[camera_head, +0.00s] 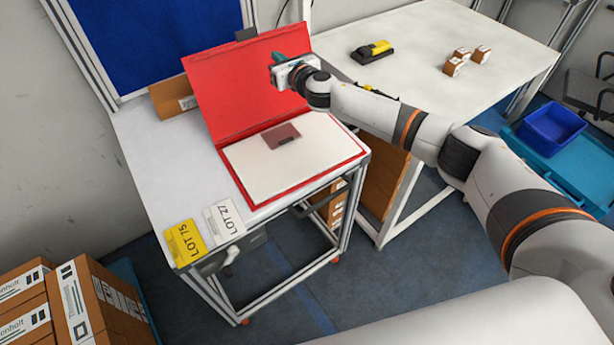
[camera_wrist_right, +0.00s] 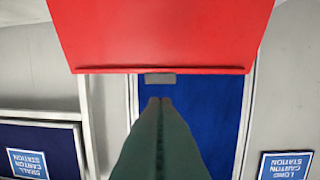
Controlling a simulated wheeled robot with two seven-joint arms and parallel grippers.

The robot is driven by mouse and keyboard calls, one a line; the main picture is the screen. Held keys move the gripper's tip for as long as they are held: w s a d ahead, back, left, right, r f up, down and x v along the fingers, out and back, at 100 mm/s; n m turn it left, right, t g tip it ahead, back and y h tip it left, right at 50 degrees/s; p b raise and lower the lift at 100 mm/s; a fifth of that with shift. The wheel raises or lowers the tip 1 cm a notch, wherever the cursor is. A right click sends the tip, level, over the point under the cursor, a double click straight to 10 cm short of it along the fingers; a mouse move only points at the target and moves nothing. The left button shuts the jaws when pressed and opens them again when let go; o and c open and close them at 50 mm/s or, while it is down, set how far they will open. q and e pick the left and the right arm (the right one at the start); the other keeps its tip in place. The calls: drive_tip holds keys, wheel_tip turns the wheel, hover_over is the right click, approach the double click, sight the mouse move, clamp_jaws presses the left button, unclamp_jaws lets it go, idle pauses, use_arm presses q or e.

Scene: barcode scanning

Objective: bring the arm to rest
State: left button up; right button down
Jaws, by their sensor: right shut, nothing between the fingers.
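My right arm reaches in from the right in the head view. Its right gripper (camera_head: 275,58) is in front of the raised red cover, above the trolley top, partly hidden by its own wrist. In the right wrist view the dark green fingers (camera_wrist_right: 160,102) are together with nothing between them. My left gripper is not in view.
A red binder (camera_head: 249,195) lies open on the white trolley, with a reddish-brown card (camera_head: 281,136) on its white page. Yellow (camera_head: 186,243) and white (camera_head: 224,220) lot cards lie at the front. A white table (camera_head: 430,45) holds a yellow-black device (camera_head: 373,50) and small cartons (camera_head: 457,62).

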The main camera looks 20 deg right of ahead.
drive_tip(key=shift+s+d, duration=0.2)
drive_tip(key=shift+s, duration=0.5)
